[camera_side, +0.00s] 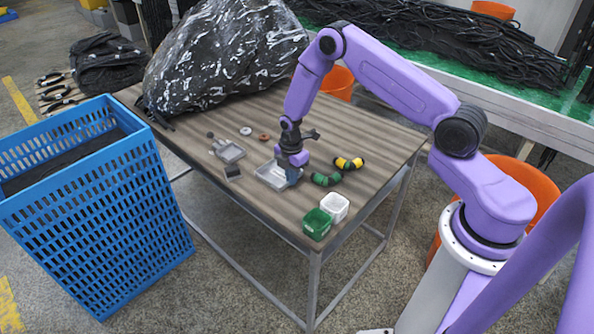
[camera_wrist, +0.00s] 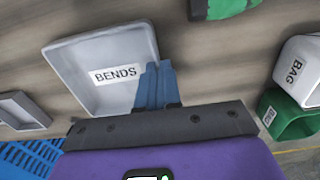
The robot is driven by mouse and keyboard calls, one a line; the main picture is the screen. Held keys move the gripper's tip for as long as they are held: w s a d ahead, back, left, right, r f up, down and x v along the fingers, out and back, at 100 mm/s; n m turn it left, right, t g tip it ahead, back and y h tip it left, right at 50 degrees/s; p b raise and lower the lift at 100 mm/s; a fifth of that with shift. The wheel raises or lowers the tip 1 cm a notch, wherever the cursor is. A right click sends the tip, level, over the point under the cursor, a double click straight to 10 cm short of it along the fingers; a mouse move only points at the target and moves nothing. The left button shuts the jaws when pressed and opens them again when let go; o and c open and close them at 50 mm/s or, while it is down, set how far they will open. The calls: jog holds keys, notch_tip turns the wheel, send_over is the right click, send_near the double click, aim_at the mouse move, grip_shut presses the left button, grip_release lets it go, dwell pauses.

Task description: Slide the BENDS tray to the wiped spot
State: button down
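The BENDS tray (camera_wrist: 84,64) is a shallow grey tray with a white label, flat on the wooden table in the wrist view. In the side view the tray (camera_side: 268,177) lies mid-table, partly hidden by my gripper (camera_side: 291,182). In the wrist view my gripper's blue fingers (camera_wrist: 157,65) are close together at the tray's right wall. The rim runs in between the fingertips, so they appear shut on that wall; the contact itself is hidden. I cannot make out a distinct wiped spot in either view.
A smaller grey tray (camera_side: 230,152) and a dark block (camera_side: 232,171) lie left of the BENDS tray. Green-banded (camera_side: 326,180) and yellow-banded (camera_side: 348,163) pieces lie right. White (camera_side: 335,206) and green (camera_side: 317,224) bins stand at the front corner. A black bag (camera_side: 225,55) fills the back.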

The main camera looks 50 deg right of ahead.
jog(key=shift+s+a, duration=0.15)
jog(key=shift+a, duration=1.15)
jog(key=c, duration=1.3)
grip_release()
jog(key=shift+o, duration=0.2)
jog(key=shift+r, duration=0.15)
notch_tip(320, 180, up, 17)
jog(key=shift+r, duration=0.1)
